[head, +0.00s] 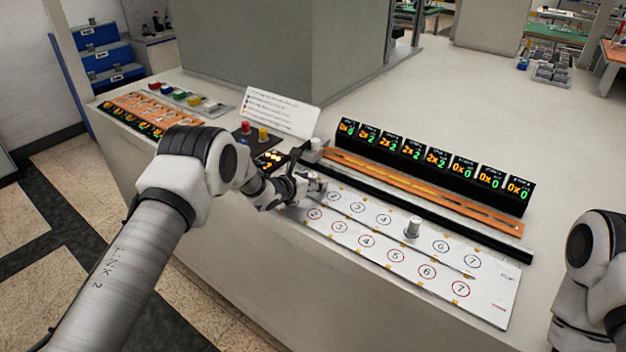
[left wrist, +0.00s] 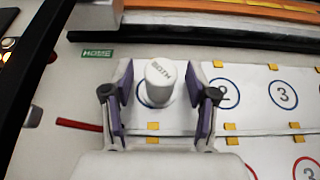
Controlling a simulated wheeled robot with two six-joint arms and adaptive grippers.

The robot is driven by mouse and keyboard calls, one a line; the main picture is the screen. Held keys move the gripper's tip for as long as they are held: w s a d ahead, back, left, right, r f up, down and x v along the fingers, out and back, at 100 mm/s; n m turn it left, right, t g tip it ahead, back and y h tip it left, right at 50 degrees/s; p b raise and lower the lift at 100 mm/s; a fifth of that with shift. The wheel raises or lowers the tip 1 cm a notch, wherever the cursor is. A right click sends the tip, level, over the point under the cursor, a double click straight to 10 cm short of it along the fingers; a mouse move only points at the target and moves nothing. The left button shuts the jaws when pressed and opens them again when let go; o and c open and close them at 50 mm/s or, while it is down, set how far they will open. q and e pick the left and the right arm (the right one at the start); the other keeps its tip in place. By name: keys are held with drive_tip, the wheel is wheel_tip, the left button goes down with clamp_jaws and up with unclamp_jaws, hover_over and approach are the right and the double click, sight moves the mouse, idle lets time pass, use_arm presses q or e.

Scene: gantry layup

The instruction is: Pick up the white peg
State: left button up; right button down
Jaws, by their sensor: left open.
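A white peg (left wrist: 158,82) with dark lettering on its top stands between the two purple-padded fingers of my left gripper (left wrist: 160,100) in the left wrist view. The fingers are open on either side of it, with a visible gap at least on the right. In the head view my left gripper (head: 304,188) is low over the left end of the white numbered board (head: 490,298) and largely hides this peg.
A black rail and an orange strip (head: 430,193) run behind the board, with a row of black counter displays (head: 430,158) beyond. A white cylinder (head: 316,145) stands by the rail's left end. Red and yellow pegs and a sign (head: 282,112) stand farther left.

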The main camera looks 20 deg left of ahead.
use_arm(q)
drive_tip(key=shift+s+r, duration=0.1)
drive_tip(key=shift+c, duration=1.4)
clamp_jaws()
